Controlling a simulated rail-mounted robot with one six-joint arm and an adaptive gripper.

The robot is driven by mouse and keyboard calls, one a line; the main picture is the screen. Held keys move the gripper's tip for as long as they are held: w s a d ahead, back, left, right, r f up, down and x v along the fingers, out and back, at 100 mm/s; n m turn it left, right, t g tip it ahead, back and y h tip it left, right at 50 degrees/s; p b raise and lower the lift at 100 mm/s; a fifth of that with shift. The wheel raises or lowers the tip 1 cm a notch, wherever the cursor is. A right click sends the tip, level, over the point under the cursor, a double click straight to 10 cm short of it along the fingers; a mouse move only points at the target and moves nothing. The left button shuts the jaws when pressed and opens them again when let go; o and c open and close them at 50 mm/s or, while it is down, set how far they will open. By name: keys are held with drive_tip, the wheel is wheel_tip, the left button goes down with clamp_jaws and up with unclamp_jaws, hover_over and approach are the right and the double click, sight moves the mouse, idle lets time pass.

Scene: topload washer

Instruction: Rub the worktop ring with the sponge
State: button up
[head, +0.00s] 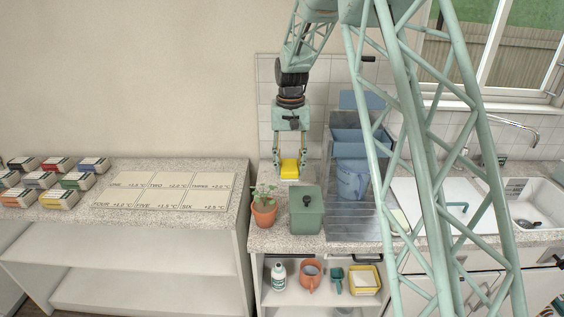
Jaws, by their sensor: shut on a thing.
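My gripper (289,161) is shut on a yellow sponge (289,170).
A blue patterned jug (352,182) and a blue bin (350,143) stand close on the right. The tiled wall (266,100) is behind.

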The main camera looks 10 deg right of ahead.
drive_tip(key=w+f+n+p, duration=0.4)
drive_tip(key=w+f+p, duration=0.2)
drive_tip(key=w+p, duration=0.5)
drive_tip(key=shift+a+f, duration=0.15)
drive_tip(key=shift+f, duration=0.15)
drive_tip(key=shift+w+f, duration=0.1)
